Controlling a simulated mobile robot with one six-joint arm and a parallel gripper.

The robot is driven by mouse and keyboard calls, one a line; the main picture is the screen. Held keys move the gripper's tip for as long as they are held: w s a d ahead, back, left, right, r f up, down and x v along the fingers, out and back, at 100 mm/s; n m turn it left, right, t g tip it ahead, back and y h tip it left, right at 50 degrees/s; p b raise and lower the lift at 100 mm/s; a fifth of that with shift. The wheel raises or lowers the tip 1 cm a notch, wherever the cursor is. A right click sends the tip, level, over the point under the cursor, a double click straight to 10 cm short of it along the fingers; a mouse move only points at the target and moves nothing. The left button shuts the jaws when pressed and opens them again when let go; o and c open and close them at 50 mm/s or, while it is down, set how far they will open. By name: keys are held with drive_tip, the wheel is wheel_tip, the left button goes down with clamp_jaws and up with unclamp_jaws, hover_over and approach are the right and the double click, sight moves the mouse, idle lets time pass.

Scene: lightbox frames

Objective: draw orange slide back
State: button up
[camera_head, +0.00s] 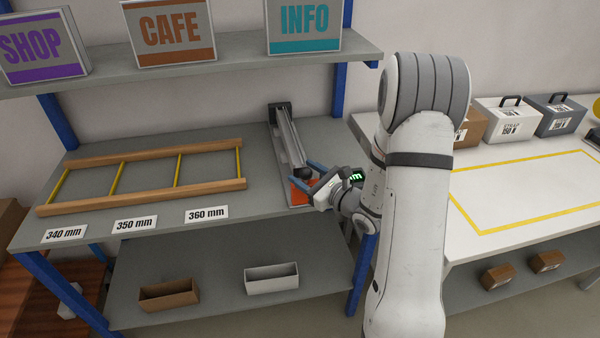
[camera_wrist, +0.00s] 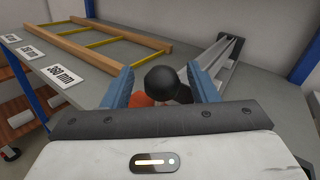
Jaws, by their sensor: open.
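An orange slide (camera_head: 303,191) sits at the near end of a grey metal rail (camera_head: 287,138) on the grey table. A black round knob (camera_head: 303,173) stands on it. My gripper (camera_head: 308,175) is open, one finger on each side of the knob. Whether a finger touches the knob cannot be told. My gripper hides part of the slide.
A wooden frame with yellow rungs (camera_head: 145,203) lies on the table to the left, behind labels reading 340, 350 and 360 mm (camera_head: 207,214). A shelf with signs (camera_head: 230,47) hangs above. Two small bins (camera_head: 271,278) stand below. A white table (camera_head: 475,160) is at right.

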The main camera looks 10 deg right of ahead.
drive_tip(key=b+v, duration=0.1)
drive_tip(key=v, duration=0.5)
drive_tip(key=shift+s+f, duration=0.1)
idle(0.3)
